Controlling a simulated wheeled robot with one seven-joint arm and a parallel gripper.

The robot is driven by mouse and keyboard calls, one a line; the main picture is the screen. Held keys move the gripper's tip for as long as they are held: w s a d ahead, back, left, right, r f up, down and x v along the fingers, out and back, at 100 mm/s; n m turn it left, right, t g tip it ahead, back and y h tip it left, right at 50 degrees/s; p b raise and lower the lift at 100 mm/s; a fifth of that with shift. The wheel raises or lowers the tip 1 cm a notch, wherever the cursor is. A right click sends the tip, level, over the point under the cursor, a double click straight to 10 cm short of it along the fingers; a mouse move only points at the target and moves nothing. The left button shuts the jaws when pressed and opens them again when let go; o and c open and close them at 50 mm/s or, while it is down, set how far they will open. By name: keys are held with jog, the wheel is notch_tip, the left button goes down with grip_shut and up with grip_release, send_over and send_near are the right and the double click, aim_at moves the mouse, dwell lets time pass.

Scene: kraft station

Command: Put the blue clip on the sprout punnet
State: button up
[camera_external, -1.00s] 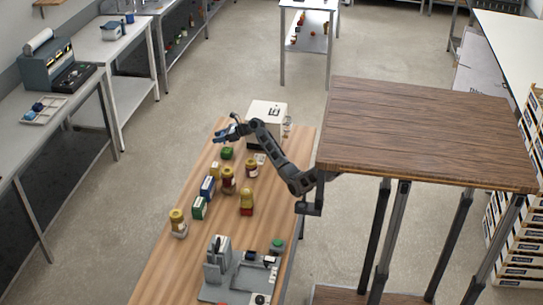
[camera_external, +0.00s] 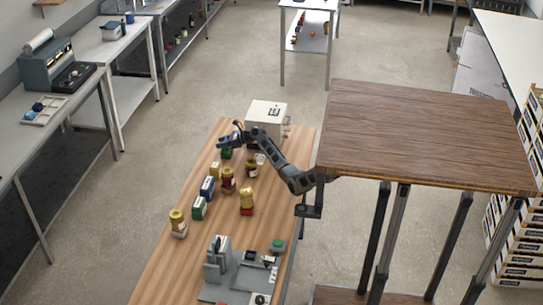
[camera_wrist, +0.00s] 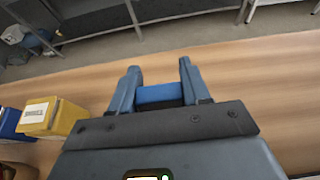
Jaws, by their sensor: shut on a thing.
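My gripper (camera_wrist: 158,92) is shut on the blue clip (camera_wrist: 160,95), which shows as a saturated blue block between the two fingers in the wrist view. In the external view my gripper (camera_external: 225,143) is over the far part of the wooden table, just above a green object (camera_external: 226,155) that it partly covers. I cannot tell for certain which object is the sprout punnet. A small pale, clear-looking thing (camera_external: 260,159) lies right of the gripper, partly behind my arm. No punnet shows in the wrist view.
A white box (camera_external: 267,112) stands at the table's far end. A yellow box (camera_wrist: 54,117) is at left in the wrist view, beside a blue box (camera_wrist: 12,124). Several jars and boxes stand nearer. A grey machine (camera_external: 218,258) is at the near end.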

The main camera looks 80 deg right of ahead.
jog(key=shift+f, duration=0.5)
jog(key=shift+f, duration=0.15)
jog(key=o, duration=1)
jog(key=v, duration=1.2)
jog(key=shift+r, duration=0.2)
